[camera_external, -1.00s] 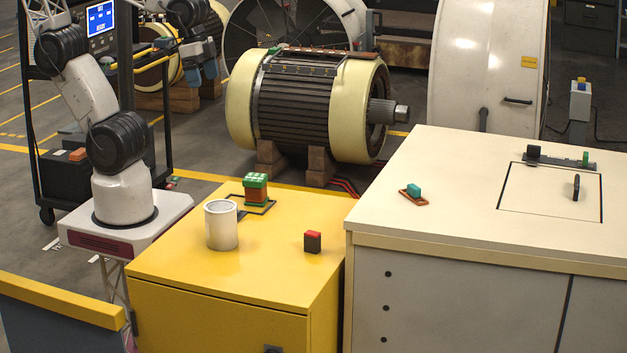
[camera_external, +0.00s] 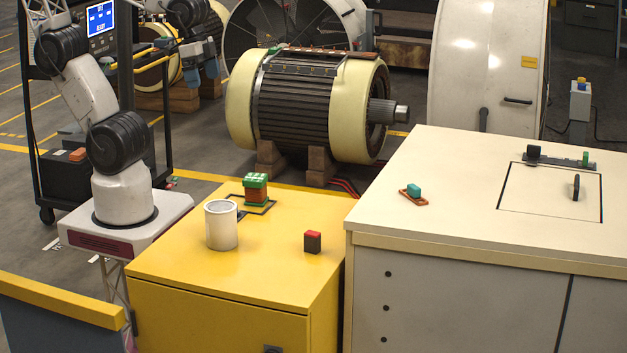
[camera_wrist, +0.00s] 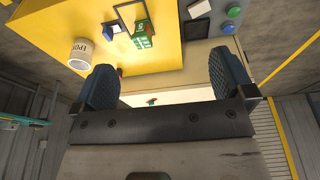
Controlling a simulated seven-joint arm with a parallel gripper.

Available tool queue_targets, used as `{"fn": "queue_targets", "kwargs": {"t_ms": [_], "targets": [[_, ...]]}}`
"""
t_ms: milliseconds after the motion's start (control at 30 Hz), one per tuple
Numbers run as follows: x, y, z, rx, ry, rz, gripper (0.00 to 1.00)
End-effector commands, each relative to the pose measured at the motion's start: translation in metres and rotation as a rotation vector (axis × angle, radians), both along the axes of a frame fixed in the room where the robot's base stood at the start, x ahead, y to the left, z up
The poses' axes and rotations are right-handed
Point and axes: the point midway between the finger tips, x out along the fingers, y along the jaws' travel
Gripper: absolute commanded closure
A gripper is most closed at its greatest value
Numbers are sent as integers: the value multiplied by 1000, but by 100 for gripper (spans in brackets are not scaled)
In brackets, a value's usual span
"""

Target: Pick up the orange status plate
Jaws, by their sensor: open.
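A small orange plate (camera_external: 427,201) lies flat on the white cabinet, with a teal block (camera_external: 414,190) standing on it and hiding part of it. In the wrist view a small red and teal thing (camera_wrist: 152,101) shows between my fingers, far off; I cannot tell surely that it is the same plate. My gripper (camera_external: 200,74) hangs in the air at the upper left of the external view, well away from the plate. In the wrist view my gripper (camera_wrist: 164,80) has its two blue fingers wide apart with nothing between them.
The yellow cabinet (camera_external: 275,285) carries a white cup (camera_external: 221,228), a green and orange block stack (camera_external: 256,190) and a red and black block (camera_external: 312,242). The white cabinet (camera_external: 460,225) has a framed panel with a handle (camera_external: 576,188). A large rotor (camera_external: 300,105) stands behind.

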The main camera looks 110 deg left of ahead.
Motion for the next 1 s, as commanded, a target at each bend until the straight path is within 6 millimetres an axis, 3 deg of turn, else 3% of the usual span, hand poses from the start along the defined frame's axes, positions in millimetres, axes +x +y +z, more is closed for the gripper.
{"fn": "queue_targets", "kwargs": {"t_ms": [167,367,567,1000], "targets": [[4,1,-4,1,4,1,0],[23,8,-20,6,22,4,0],[54,22,-53,12,52,9,0],[113,63,-151,21,123,17,0]]}}
